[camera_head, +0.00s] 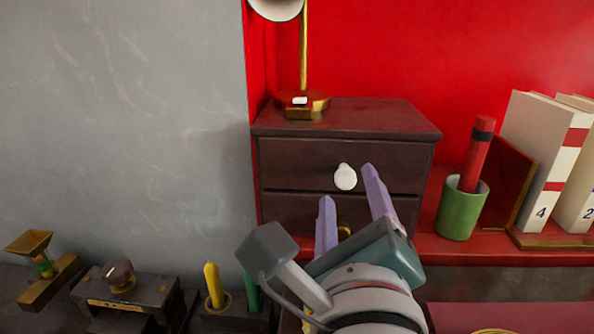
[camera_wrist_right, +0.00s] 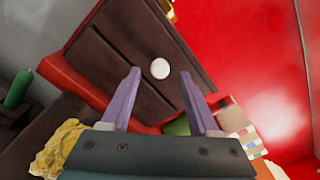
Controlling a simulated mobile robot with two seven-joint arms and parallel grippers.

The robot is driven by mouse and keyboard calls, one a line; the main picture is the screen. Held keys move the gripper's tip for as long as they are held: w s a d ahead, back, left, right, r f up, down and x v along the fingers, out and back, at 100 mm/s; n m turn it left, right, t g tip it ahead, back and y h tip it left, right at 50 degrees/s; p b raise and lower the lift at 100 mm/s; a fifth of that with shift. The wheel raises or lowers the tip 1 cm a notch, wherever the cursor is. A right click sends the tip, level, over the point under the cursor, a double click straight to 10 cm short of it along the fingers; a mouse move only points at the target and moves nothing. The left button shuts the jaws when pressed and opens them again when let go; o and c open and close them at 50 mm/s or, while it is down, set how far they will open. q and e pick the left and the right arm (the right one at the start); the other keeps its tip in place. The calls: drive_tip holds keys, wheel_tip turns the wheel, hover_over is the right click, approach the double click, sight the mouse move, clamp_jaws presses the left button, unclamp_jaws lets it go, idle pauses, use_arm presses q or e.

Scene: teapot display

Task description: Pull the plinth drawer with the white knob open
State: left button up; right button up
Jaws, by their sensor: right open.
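The dark brown plinth (camera_head: 285,185) has two drawers, one above the other. The upper drawer carries the white knob (camera_head: 345,177) and looks shut. The lower drawer (camera_head: 285,212) has a brass knob (camera_head: 344,231), partly hidden behind my right gripper. My right gripper (camera_head: 348,185) is open and empty, its two purple fingers pointing at the plinth front. In the head view, the white knob shows between and just above the fingertips. In the right wrist view, the white knob (camera_wrist_right: 160,68) lies beyond the gap between the fingertips (camera_wrist_right: 160,80), apart from them. My left gripper is not in view.
A brass lamp (camera_head: 303,102) stands on the plinth. To its right are a green cup (camera_head: 462,210) holding a red stick and white numbered books (camera_head: 540,150). Candles (camera_head: 213,284) and a small dark box (camera_head: 128,288) stand lower left. The grey wall is left.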

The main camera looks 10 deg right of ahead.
sight(346, 182)
drive_tip(key=shift+x, duration=1.8)
drive_tip(key=shift+c, duration=0.2)
clamp_jaws()
drive_tip(key=shift+s, duration=0.1)
